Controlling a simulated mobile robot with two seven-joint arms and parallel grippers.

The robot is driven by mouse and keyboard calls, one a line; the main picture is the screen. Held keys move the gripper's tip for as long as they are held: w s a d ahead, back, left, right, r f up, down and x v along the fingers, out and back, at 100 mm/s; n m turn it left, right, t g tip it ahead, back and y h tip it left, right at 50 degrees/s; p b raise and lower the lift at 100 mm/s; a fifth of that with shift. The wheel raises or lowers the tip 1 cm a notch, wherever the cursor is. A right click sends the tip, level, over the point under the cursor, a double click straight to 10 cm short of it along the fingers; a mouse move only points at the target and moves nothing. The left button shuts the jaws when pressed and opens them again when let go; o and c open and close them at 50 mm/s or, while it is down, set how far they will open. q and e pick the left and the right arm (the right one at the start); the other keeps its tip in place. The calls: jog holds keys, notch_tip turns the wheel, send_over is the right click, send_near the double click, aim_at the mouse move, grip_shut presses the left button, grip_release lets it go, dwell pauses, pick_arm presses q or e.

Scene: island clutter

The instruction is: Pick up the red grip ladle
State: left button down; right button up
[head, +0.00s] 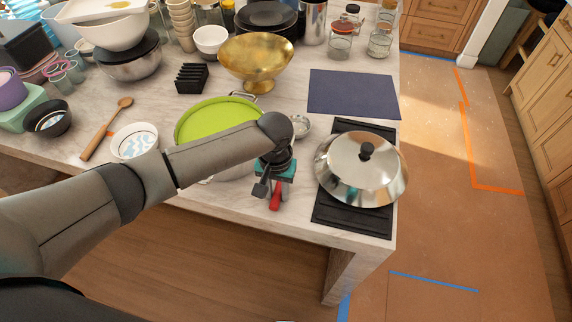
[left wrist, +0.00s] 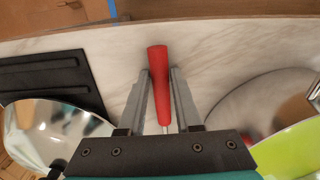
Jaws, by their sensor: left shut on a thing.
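The red grip ladle (head: 275,198) shows as a red handle near the front edge of the counter, just below my left gripper (head: 270,186). In the left wrist view its red grip (left wrist: 158,70) lies lengthwise between the two fingers of my left gripper (left wrist: 162,80), with a bit of thin metal shaft behind it. The gripper is shut on the red grip. The ladle's bowl end is hidden. I cannot tell whether the ladle touches the counter. My right gripper is not in view.
A domed steel lid (head: 360,168) sits on a black cooktop (head: 350,222) to the right. A green-topped pan (head: 205,115) stands behind my left arm. A brass bowl (head: 256,62), a dark blue mat (head: 352,93) and a small metal dish (head: 300,126) lie behind.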

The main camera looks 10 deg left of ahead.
pick_arm(q)
jog(key=shift+r, duration=0.15)
notch_tip(320, 180, up, 20)
jog(key=p, duration=0.2)
dwell(0.4)
jog(key=c, duration=1.2)
grip_release()
grip_shut()
